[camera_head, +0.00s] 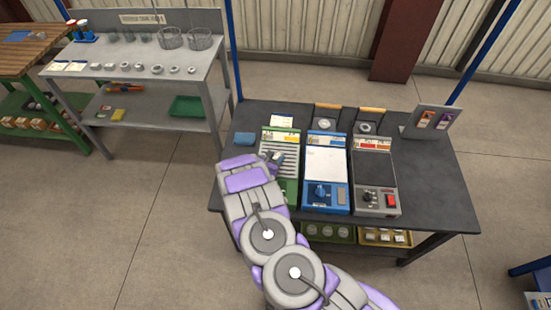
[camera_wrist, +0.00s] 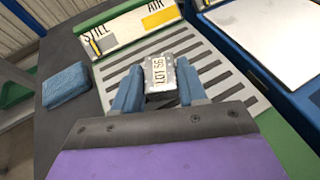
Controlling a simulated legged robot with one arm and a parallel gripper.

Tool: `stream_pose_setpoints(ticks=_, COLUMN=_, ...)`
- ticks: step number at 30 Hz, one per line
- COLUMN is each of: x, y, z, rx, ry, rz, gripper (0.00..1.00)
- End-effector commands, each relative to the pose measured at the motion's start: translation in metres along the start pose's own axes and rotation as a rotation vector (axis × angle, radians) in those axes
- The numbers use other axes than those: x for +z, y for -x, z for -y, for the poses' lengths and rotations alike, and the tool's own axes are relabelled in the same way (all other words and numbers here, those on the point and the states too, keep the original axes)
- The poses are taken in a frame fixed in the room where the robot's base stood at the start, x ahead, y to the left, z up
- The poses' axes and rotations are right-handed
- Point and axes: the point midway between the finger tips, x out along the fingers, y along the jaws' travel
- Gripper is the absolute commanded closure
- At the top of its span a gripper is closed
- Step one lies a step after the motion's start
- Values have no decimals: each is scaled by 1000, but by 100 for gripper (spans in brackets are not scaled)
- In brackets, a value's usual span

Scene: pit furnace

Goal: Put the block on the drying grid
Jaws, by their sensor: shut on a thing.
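The block (camera_wrist: 160,76) is small and grey, with a pale label reading "LOT 56", in the wrist view. My gripper (camera_wrist: 158,84) has its two blue fingers shut on the block's sides. The block is over the pale slatted drying grid (camera_wrist: 223,78), which has dark slots and a "STILL AIR" sign; whether it touches the slats I cannot tell. In the head view, the grid (camera_head: 280,137) sits on the left green unit, and my gripper (camera_head: 276,158) is over it. My arm hides the lower left of that unit, and the block is not clear there.
A blue sponge-like pad (camera_wrist: 66,85) lies left of the grid on the dark table (camera_head: 440,190). A blue unit (camera_head: 325,165) with a white plate and a grey unit (camera_head: 375,175) with a dark plate stand to the right. A grey bench (camera_head: 130,72) is at the back left.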

Motion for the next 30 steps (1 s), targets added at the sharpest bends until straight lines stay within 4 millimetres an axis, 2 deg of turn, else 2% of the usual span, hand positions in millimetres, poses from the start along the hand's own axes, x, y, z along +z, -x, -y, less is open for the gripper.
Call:
stream_pose_setpoints(ticks=1, x=1, y=0, z=0, rx=0, ry=-1, rz=1, gripper=100)
stream_pose_setpoints(ticks=2, x=1, y=0, z=0, rx=0, ry=-1, rz=0, gripper=58)
stream_pose_setpoints(ticks=9, x=2, y=-2, z=4, rx=1, ry=-5, rz=-2, gripper=35)
stream_pose_setpoints(ticks=20, x=0, y=5, z=-1, rx=1, ry=0, rz=-1, gripper=33)
stream_pose_setpoints(ticks=26, x=2, y=33, z=0, rx=3, ry=0, rz=-1, gripper=33)
stream_pose_setpoints(ticks=30, x=3, y=62, z=1, rx=3, ry=0, rz=-2, gripper=33)
